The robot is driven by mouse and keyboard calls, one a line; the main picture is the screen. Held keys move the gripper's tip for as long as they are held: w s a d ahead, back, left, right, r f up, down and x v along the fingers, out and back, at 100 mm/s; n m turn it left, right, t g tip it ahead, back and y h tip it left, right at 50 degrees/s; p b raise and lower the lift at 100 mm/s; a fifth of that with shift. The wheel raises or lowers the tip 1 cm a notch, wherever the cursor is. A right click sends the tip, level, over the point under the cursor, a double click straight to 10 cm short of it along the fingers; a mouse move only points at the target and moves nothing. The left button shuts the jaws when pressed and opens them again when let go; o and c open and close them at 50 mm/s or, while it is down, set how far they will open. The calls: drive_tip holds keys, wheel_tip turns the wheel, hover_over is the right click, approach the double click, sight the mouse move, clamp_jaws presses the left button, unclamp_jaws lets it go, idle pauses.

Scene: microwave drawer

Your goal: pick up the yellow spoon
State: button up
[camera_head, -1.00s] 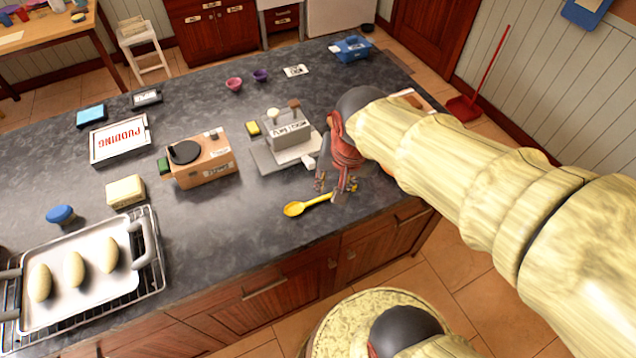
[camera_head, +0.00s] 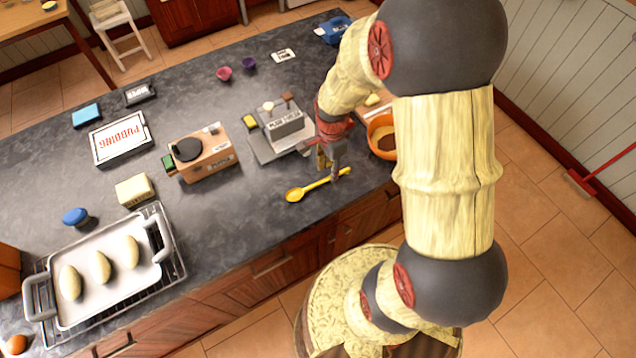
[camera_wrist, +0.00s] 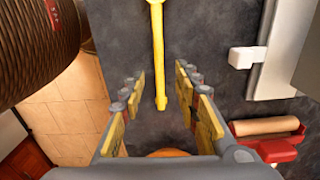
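The yellow spoon (camera_head: 295,194) lies on the dark countertop (camera_head: 240,225) near its front edge, its bowl to the left and its handle pointing right. My gripper (camera_head: 332,172) points down at the handle. In the wrist view, my gripper (camera_wrist: 159,82) is open, with one finger on each side of the spoon handle (camera_wrist: 158,55). Dark counter shows between the handle and both fingers. I cannot tell the exact height of the fingertips above the counter.
A grey scale (camera_head: 282,130) stands just behind and left of my gripper. An orange bowl (camera_head: 384,152) is close on the right, partly behind my arm. A brown box with a black disc (camera_head: 205,158) and a tray (camera_head: 85,310) are further left. Counter left of the spoon is clear.

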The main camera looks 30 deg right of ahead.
sight(329, 177)
wheel_tip(329, 177, down, 4)
drive_tip(key=shift+r, duration=0.25)
drive_tip(key=shift+c, duration=1)
clamp_jaws()
